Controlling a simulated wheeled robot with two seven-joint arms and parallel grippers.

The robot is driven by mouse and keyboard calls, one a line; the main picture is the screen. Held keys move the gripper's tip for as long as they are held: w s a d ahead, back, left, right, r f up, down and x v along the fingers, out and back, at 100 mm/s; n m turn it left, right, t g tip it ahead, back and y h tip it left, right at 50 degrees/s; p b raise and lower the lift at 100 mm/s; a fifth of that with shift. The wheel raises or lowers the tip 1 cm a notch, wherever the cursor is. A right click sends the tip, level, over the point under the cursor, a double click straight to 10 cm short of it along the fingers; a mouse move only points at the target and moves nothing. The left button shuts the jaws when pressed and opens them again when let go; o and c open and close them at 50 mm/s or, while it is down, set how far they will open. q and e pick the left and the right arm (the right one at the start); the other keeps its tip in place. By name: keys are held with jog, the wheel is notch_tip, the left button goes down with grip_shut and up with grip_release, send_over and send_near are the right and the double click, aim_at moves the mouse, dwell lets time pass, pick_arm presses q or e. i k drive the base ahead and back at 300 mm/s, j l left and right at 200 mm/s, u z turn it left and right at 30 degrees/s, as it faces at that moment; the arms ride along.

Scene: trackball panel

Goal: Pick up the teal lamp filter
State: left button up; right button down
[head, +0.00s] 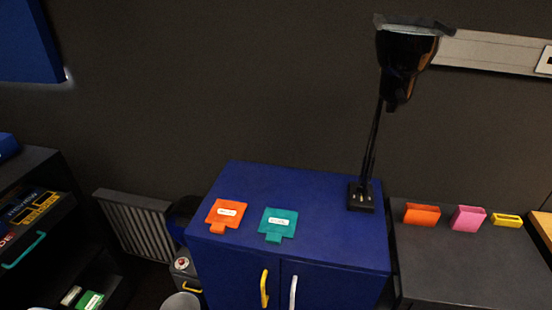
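The teal lamp filter (277,224) lies flat on top of the blue cabinet (325,218), near its front edge. It is a square plate with a white label and a small tab pointing toward the front. An orange filter (227,214) of the same shape lies just to its left, with a small gap between them. A black desk lamp (405,55) stands on the cabinet's back right, its base (361,197) apart from the filters. Neither of my grippers shows in the head view.
A dark counter (466,260) to the right holds orange (422,214), pink (468,218) and yellow (507,220) holders. The cabinet front has yellow (264,288) and white (293,292) handles. A radiator (137,226) and dark drawers (40,225) are at left. The cabinet's middle right is clear.

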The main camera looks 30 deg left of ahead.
aim_at(277, 223)
jog(key=u, duration=1.05)
